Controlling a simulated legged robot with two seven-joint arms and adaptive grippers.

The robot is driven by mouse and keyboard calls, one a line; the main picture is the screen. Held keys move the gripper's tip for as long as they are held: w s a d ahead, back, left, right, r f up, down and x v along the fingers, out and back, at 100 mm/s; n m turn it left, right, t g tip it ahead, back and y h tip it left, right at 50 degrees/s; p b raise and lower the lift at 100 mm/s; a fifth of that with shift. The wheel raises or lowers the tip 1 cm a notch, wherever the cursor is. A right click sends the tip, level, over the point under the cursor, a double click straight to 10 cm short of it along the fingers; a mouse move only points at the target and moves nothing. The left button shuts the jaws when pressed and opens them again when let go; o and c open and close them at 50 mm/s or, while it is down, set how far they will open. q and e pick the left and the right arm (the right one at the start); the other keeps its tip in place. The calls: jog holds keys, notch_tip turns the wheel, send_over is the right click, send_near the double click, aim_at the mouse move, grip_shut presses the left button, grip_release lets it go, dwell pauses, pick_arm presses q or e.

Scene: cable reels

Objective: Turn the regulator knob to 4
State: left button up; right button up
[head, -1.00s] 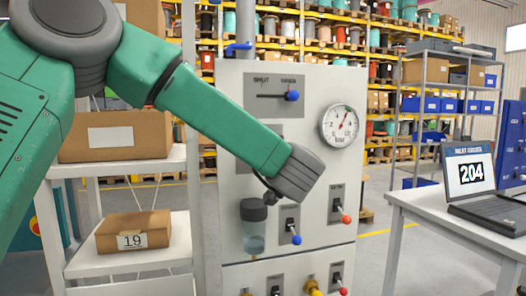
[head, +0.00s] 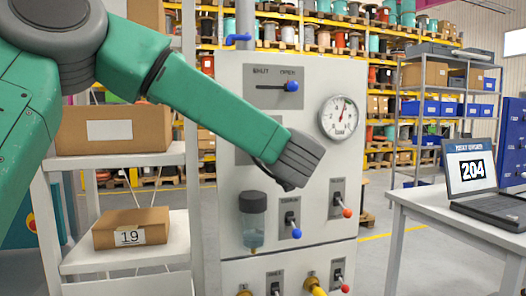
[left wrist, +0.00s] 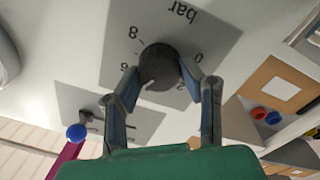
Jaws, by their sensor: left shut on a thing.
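The black regulator knob (left wrist: 165,62) sits on a grey scale plate (left wrist: 222,38) marked "bar", seen upside down in the left wrist view. The numbers 0, 2, 6 and 8 show around it. My left gripper (left wrist: 159,72) has one finger on each side of the knob and is shut on it. The knob's pale mark points down-left, between 6 and 2; no number can be read there. In the head view my left wrist (head: 297,160) hides the knob. A round bar gauge (head: 339,118) has its needle just right of straight up. My right gripper is not in view.
The panel carries a blue SHUT/OPEN lever (head: 291,86), a clear filter bowl (head: 253,222), a blue-tipped switch (head: 296,232) and a red-tipped switch (head: 346,212). A laptop (head: 484,190) showing 204 stands on a table at right. Shelves with boxes stand at left.

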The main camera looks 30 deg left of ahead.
pick_arm(q)
jog(key=shift+a+r+n+b, duration=0.1)
jog(key=shift+n+b, duration=2.45)
jog(key=shift+n, duration=0.55)
jog(key=o, duration=1.1)
jog(key=shift+w, duration=0.1)
jog(key=shift+o, duration=0.2)
jog(key=shift+w+a+f, duration=0.15)
jog(key=shift+f, duration=0.1)
jog(key=v, duration=1.2)
jog(key=shift+f, duration=0.15)
